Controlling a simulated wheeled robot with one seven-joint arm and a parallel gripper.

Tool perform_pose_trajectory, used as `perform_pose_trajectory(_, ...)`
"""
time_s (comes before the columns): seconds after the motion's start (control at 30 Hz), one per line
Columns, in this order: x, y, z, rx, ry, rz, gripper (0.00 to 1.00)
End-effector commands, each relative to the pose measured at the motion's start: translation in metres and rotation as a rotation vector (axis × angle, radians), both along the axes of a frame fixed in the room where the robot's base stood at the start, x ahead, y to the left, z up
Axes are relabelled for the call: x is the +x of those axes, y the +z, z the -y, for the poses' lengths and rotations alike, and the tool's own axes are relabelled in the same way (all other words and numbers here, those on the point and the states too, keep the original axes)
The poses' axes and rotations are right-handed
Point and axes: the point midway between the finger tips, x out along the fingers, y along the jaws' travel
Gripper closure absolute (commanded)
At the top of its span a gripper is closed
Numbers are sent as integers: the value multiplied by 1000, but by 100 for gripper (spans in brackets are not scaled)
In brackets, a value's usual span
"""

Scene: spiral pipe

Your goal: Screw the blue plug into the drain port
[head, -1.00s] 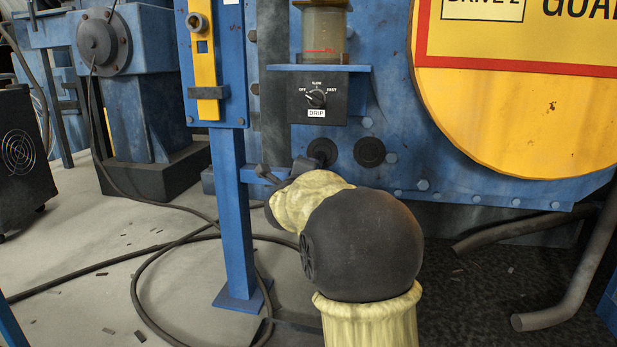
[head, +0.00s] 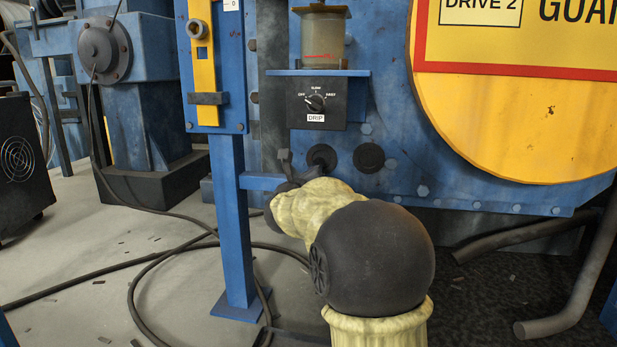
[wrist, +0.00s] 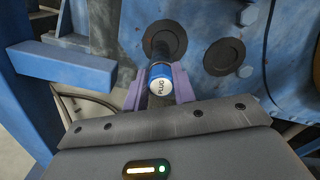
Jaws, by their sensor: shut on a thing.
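The blue plug (wrist: 161,82), with a white end lettered PLUG, sits between the two purple fingers of my gripper (wrist: 160,76) in the wrist view. My gripper is shut on it. Its far end points at the left dark round port (wrist: 165,38) on the blue housing, and a dark part lies between them. I cannot tell whether plug and port touch or whether any thread is engaged. In the head view the left port (head: 321,157) shows just right of my gripper (head: 286,164); the plug is hidden there behind my arm.
A second dark round fitting (head: 369,157) is right of the port. A blue post (head: 233,220) with a side bracket stands close left of my gripper. Above are the DRIP switch box (head: 317,103) and an oil cup (head: 323,40). Cables (head: 160,270) lie on the floor.

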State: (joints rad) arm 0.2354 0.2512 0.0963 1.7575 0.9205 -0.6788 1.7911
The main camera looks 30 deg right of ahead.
Motion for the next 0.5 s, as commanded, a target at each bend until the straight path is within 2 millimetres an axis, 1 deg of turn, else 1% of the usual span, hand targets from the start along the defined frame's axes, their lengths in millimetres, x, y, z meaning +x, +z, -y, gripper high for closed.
perform_pose_trajectory(0.17,1,-2,-1,7,2,-1,100)
perform_pose_trajectory(0.2,1,-3,-1,6,3,-2,70)
perform_pose_trajectory(0.27,1,-3,-1,6,3,-2,58)
perform_pose_trajectory(0.3,1,-3,-1,5,2,-2,51)
perform_pose_trajectory(0.33,1,-3,-1,5,2,-2,49)
perform_pose_trajectory(0.5,1,-2,-1,4,2,-2,49)
